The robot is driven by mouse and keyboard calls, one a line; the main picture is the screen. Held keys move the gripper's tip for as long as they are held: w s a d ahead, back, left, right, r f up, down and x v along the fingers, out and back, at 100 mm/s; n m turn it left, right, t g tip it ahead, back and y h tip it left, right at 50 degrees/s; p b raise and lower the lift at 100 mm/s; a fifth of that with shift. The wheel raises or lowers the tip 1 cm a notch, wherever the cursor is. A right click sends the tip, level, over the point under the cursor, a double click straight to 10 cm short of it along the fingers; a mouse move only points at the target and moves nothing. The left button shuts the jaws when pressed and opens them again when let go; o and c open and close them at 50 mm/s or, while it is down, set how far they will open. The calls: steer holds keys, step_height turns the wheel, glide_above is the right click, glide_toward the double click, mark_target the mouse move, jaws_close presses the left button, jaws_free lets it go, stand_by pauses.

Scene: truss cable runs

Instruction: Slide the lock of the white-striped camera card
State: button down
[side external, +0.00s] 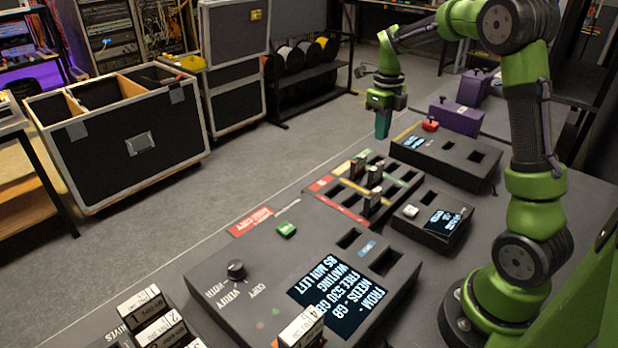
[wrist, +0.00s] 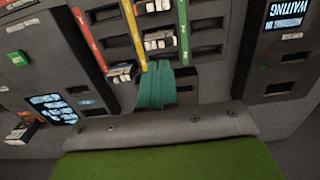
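Several dark camera cards stand upright in the slotted rack (side external: 337,210), among them a near card (side external: 372,201), a middle card (side external: 375,178) and a far card (side external: 357,167). In the wrist view, cards with pale labelled faces show at the top (wrist: 152,6), in the middle (wrist: 158,40) and lower left (wrist: 120,73). I cannot tell which has the white stripe, and no lock is clear. My gripper (side external: 381,133) points down with teal fingers together, apparently empty, above and beyond the rack. Its fingers (wrist: 155,64) also show in the wrist view, overlapping a slot.
Red, yellow and green strips divide the rack. A copy console (side external: 232,300) with knob and screen stands in front; a smaller screen box (side external: 450,238) is right of the rack. Another slotted box (side external: 450,155) and purple cases (side external: 456,117) lie behind. White labelled drives (side external: 150,318) stand front left.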

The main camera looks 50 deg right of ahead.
mark_target(377, 163)
steer(key=shift+f, duration=2.95)
steer(key=shift+f, duration=0.65)
steer(key=shift+r, duration=0.15)
stand_by(0.5)
steer(key=shift+a, duration=0.45)
stand_by(0.8)
stand_by(0.5)
steer(key=shift+a, duration=0.2)
steer(key=shift+f, duration=0.4)
stand_by(1.0)
steer(key=shift+d, duration=0.15)
